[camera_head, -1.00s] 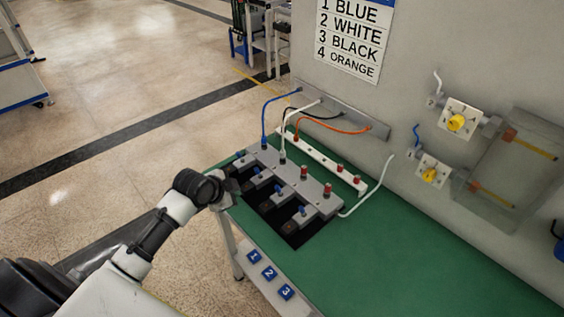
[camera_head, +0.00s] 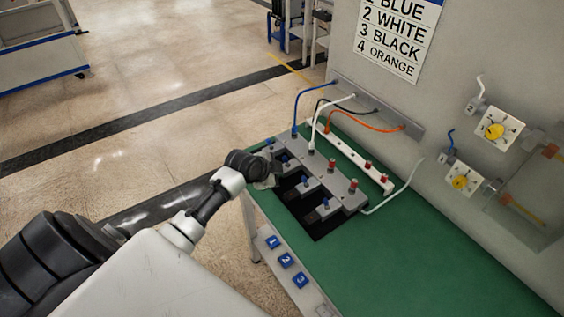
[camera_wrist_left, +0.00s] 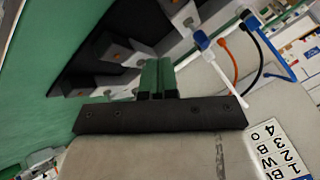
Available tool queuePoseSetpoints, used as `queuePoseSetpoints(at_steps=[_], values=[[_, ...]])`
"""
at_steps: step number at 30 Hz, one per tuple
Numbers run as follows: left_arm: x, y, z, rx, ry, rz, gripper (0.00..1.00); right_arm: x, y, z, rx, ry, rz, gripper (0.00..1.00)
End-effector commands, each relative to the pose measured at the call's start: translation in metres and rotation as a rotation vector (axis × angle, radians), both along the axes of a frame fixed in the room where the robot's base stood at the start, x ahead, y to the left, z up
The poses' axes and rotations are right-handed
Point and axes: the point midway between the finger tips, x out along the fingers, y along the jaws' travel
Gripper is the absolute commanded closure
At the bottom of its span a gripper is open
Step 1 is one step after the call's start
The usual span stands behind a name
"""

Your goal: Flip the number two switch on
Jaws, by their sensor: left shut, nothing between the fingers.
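A grey switch unit (camera_head: 335,183) with a row of blue-tipped switches over dark recesses sits on the green table. The second switch from the far end (camera_head: 285,157) is close to my left gripper; its on or off position is too small to tell. My left gripper (camera_head: 268,181) is at the unit's left edge, partly hidden by its own wrist. In the wrist view its fingers (camera_wrist_left: 157,78) are shut together with nothing between them, close to the switch blocks (camera_wrist_left: 125,50). I cannot tell whether they touch a switch. My right gripper is not in view.
Blue number plates (camera_head: 287,260) marked 1, 2 and 3 are on the table's front edge. Coloured cables (camera_head: 365,122) run from the unit to the wall rail. A wall sign (camera_head: 398,38) lists numbers and colours. Yellow knobs (camera_head: 495,131) are on the wall. The green table (camera_head: 400,255) is clear at right.

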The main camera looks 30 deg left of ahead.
Motion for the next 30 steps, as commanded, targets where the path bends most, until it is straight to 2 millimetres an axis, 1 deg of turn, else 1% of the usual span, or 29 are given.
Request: queuePoseSetpoints(at_steps=[1,6,8,13,18,30], values=[[0.007,-0.002,-0.006,-0.004,0.003,0.002,1.0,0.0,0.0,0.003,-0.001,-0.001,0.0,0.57],[0.025,-0.005,-0.026,-0.002,0.002,0.001,1.0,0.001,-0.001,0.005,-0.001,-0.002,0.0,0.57],[0.034,0.001,-0.021,-0.001,-0.003,0.002,1.0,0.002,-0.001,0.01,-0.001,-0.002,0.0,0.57],[0.049,0.011,-0.019,0.0,0.001,0.001,1.0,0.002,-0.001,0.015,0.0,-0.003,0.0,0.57],[0.056,0.015,-0.019,0.0,-0.001,0.0,1.0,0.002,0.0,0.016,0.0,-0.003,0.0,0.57],[0.057,0.016,-0.019,0.001,0.001,0.0,1.0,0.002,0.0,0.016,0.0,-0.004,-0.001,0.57]])
